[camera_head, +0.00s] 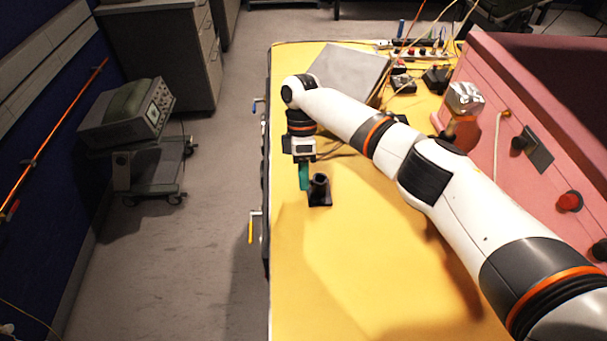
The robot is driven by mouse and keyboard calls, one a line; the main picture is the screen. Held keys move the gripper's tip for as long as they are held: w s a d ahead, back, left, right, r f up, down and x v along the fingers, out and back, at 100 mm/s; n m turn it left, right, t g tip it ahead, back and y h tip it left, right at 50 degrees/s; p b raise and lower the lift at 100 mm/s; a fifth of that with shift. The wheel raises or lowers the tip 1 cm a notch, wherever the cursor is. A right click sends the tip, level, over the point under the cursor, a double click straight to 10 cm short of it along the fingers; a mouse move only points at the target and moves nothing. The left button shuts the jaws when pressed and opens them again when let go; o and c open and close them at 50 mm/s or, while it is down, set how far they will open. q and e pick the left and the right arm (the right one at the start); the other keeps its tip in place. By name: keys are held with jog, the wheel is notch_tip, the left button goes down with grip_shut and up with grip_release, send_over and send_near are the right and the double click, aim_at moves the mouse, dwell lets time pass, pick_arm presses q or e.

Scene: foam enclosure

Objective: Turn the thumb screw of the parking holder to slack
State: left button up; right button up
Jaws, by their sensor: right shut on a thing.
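The parking holder (319,191) is a small black upright socket on a dark square base, standing on the yellow tabletop near its left edge. My right gripper (303,184) points down at the left side of the holder, with a teal part at its lower end touching or very close to it. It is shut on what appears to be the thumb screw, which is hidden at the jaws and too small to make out. My left gripper is not in view.
The yellow table (370,270) is clear in front of the holder. A grey panel (350,70) lies behind my right arm. Levers (251,228) stick out at the table's left edge.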

jog(key=o, duration=1)
jog(key=shift+r, duration=0.1)
jog(key=shift+w+r, duration=0.25)
jog(key=shift+r, duration=0.05)
jog(key=shift+b+v, duration=1.2)
jog(key=shift+v, duration=4.3)
jog(key=shift+s, duration=0.1)
